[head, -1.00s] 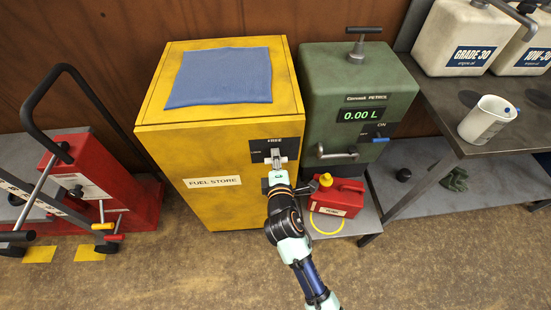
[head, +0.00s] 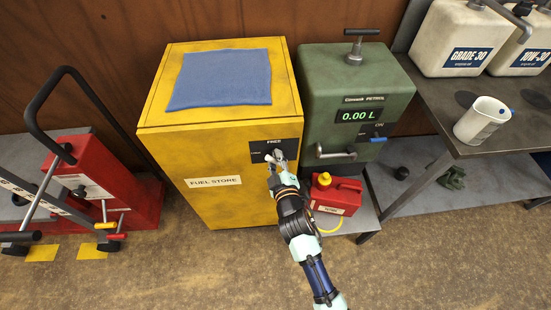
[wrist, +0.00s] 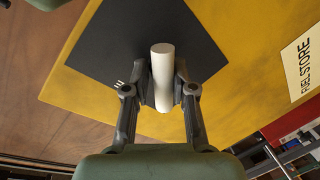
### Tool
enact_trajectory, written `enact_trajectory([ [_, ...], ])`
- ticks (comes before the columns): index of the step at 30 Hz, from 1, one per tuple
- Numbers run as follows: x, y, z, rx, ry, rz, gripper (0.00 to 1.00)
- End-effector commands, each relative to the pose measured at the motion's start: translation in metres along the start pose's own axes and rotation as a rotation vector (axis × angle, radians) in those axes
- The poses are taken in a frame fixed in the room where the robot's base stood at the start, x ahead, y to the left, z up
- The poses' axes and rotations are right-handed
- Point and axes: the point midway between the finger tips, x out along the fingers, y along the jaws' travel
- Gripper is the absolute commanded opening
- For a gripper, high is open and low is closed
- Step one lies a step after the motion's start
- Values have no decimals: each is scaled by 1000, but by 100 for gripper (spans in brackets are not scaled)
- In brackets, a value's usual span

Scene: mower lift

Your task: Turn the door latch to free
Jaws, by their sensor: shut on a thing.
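The yellow cabinet (head: 215,205), labelled FUEL STORE, has a black latch plate (head: 292,148) on its front, with the word FREE along the top. In the wrist view the latch handle is a pale round-ended bar (wrist: 162,70) in front of the black plate (wrist: 125,45). My gripper (head: 276,157) is at the plate and hides most of the latch in the head view. In the wrist view my gripper (wrist: 162,88) is shut on the handle, one finger against each side. Which mark the latch points to is hidden.
A blue cloth (head: 222,78) lies on the cabinet. To the right stand a green petrol pump (head: 350,105) and, below it, a red fuel can (head: 335,195). A workbench (head: 440,115) holds a white jug (head: 482,120). A red lift (head: 120,185) stands at the left.

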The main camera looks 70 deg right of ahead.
Motion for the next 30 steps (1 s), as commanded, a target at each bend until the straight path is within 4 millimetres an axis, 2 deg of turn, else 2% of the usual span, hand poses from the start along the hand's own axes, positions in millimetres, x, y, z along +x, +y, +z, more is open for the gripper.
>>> enact_trajectory([
  [18,0,-2,4,555,111,1,0],
  [30,0,-1,3,774,156,0,0],
])
